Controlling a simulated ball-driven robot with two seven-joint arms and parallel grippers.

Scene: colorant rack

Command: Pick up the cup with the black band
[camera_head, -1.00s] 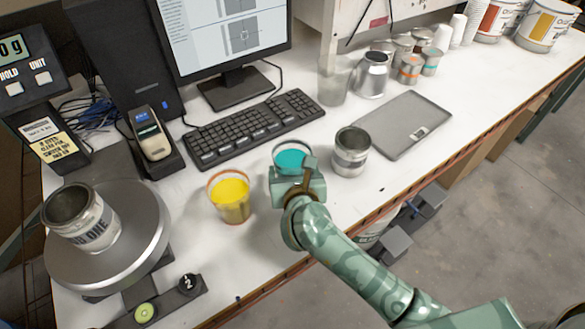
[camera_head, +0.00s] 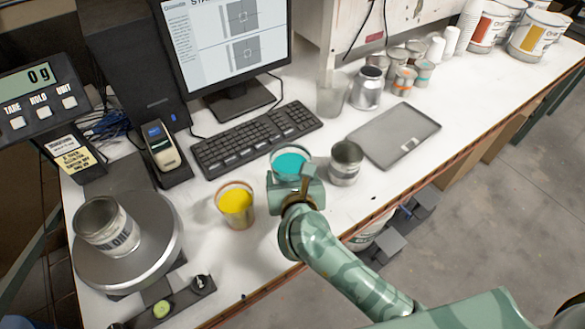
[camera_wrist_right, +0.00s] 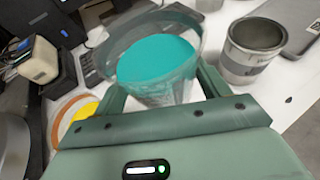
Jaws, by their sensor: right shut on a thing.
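My right gripper (camera_head: 295,185) is shut on a clear cup of teal paint (camera_head: 290,166), with one finger on each side of it in the right wrist view (camera_wrist_right: 158,92). The cup looks upright, at or just above the white table. Its rim band shows as dull grey-green in the wrist view (camera_wrist_right: 125,38); I cannot tell clearly whether it is black. The gripper hides the cup's lower part in the head view. A cup of yellow paint (camera_head: 236,207) with an orange band stands just left of it. My left gripper is not in view.
The keyboard (camera_head: 255,140) lies behind the cup. A round scale (camera_head: 160,250) bearing a labelled can is at left. The table's front edge is close.

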